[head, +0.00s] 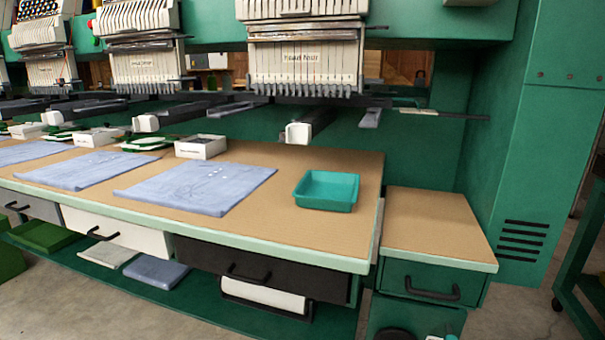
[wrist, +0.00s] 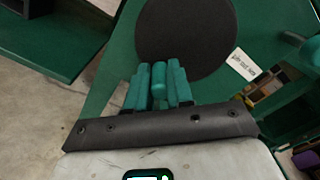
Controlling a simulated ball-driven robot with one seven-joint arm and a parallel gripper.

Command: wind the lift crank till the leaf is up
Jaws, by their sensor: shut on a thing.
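In the wrist view my gripper (wrist: 159,70) is shut on a short teal knob (wrist: 158,88), with its teal fingers on both sides of it. Behind the knob is a large dark round disc (wrist: 185,35) against a green panel; I take these for the lift crank. How the knob joins the disc is hidden. In the head view a wood-topped side section (head: 432,217) stands at the right end of the long table, its top lower than the table top. I cannot tell for sure whether it is the leaf.
A teal tray (head: 326,203) and blue cloths (head: 195,188) lie on the long table (head: 290,228). The side section's top is bare. A white label (wrist: 243,64) is beside the disc. Green framework stands at the far right, and stitching heads (head: 305,65) hang above.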

